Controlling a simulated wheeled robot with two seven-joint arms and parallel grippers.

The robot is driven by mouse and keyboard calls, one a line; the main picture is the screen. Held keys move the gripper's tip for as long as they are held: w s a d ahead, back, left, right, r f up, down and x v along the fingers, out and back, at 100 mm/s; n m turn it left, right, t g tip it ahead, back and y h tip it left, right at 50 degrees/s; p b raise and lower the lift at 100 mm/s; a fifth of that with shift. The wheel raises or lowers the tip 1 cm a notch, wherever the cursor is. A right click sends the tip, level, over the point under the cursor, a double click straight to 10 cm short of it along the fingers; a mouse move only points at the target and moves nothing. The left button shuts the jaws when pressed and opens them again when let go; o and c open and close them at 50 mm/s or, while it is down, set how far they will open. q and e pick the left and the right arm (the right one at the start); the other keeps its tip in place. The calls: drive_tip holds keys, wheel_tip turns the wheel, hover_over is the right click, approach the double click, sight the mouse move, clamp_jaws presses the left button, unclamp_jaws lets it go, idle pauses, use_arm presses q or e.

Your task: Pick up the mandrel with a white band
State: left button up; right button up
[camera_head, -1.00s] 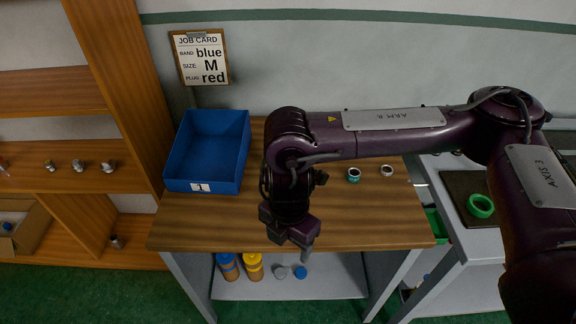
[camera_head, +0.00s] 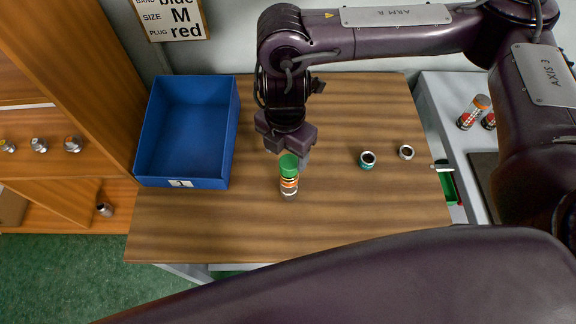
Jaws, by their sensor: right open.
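Several small silvery pieces that look like mandrels stand on the wooden shelf at the left: one at the picture's edge (camera_head: 8,146), a second (camera_head: 39,145) and a third (camera_head: 73,143). Another piece (camera_head: 104,209) lies lower down. They are too small for me to tell which has a white band. My right gripper (camera_head: 294,154) is open above the wooden table, far to the right of the shelf, at the green cap of a bottle (camera_head: 289,184). I cannot tell whether it touches the cap. My left gripper is out of view.
A blue box (camera_head: 183,183) stands on the left of the table (camera_head: 340,225). A teal-banded ring (camera_head: 367,160) and a dark-centred ring (camera_head: 406,152) lie to the right. A job card (camera_head: 172,18) hangs behind. A purple arm link of mine covers the front.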

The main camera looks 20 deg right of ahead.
sight(287, 163)
drive_tip(key=shift+f, duration=0.9)
drive_tip(key=shift+s+f, duration=0.3)
drive_tip(key=shift+f, duration=0.1)
drive_tip(key=shift+d+f, duration=0.1)
drive_tip(key=shift+f, duration=0.25)
drive_tip(key=f, duration=0.1)
drive_tip(key=f+p, duration=0.1)
drive_tip(key=f, duration=0.1)
drive_tip(key=shift+d+f, duration=0.15)
drive_tip(key=shift+d, duration=0.1)
drive_tip(key=shift+f, duration=0.45)
drive_tip(key=shift+a, duration=0.1)
clamp_jaws()
